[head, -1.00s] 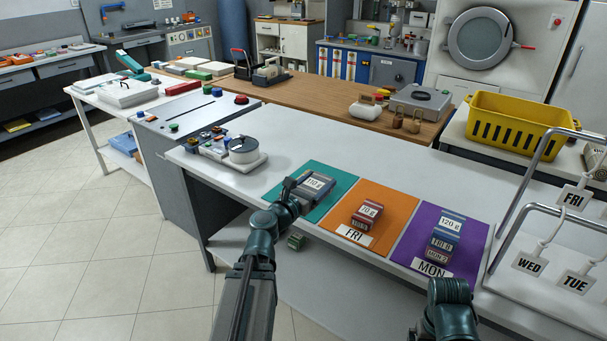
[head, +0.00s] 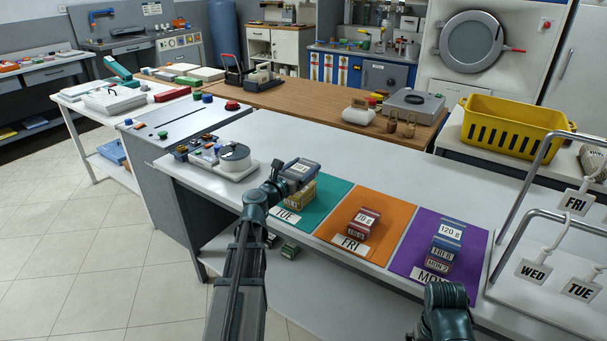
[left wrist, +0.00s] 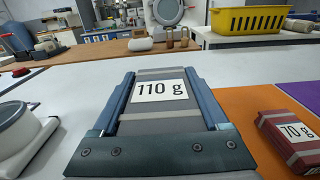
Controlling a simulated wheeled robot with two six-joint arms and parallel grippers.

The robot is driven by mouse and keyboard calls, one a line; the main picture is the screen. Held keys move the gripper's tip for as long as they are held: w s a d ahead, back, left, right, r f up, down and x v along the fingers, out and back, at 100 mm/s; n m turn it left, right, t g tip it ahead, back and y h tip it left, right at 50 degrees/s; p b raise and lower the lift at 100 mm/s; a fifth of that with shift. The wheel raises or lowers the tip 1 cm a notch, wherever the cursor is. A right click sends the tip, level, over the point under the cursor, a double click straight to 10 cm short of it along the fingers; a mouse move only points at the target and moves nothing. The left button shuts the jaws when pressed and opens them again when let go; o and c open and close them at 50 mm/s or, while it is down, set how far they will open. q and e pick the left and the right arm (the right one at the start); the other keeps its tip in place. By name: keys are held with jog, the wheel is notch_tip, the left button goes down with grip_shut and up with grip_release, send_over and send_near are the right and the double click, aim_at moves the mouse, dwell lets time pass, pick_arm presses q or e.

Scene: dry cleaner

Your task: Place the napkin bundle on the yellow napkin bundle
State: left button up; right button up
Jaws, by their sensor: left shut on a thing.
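A grey napkin bundle labelled 110 g (head: 300,169) is held in my left gripper (head: 287,180), which is shut on its sides. It also fills the middle of the left wrist view (left wrist: 158,92), between the two blue fingers. The yellow napkin bundle (head: 300,193) stands on the teal TUE mat (head: 325,205). The grey bundle appears just above the yellow one, overlapping its upper part in the head view; I cannot tell whether they touch. The yellow bundle is hidden in the left wrist view. Only a teal part of my right arm shows at the bottom right.
A red 70 g bundle (head: 363,223) stands on the orange FRI mat (head: 345,240). A white device (head: 236,158) is on the counter to the left. A hanger rack with tags (head: 535,270) stands at the right.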

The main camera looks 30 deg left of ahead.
aim_at(303, 173)
pick_arm(q)
jog(key=shift+w+a+f+b, duration=0.65)
jog(key=shift+w+a+f, duration=0.15)
jog(key=shift+w, duration=0.1)
notch_tip(303, 173, down, 2)
jog(key=b, duration=0.2)
jog(key=shift+d+f+b, duration=0.15)
jog(key=shift+f+b, duration=0.05)
jog(key=shift+b, duration=0.1)
jog(key=shift+r, duration=0.15)
jog(key=shift+s, duration=0.1)
jog(key=o, duration=1.3)
